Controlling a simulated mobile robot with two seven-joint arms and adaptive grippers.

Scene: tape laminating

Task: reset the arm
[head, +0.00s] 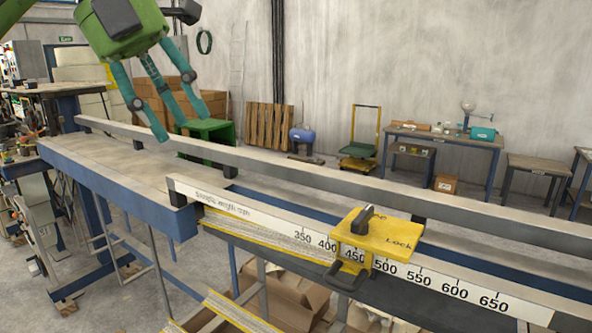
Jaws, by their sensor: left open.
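My left gripper (168,112), green with teal fingers, hangs at the upper left above the long workbench (112,152). Its fingers point down and are spread open with nothing between them. The longest finger ends near the long grey rail at the back of the bench; I cannot tell whether it touches. My right gripper is not in view. A yellow slide block marked "Lock" (380,232) with a black lever sits on the white measuring scale (455,283), near the 400 to 500 marks.
The grey rail (330,176) runs along the bench. Cardboard boxes (298,302) lie beneath the scale. Behind stand a green chair-like stand (208,135), a yellow trolley (360,148) and a blue-legged table (445,138). Open floor lies between the bench and the wall.

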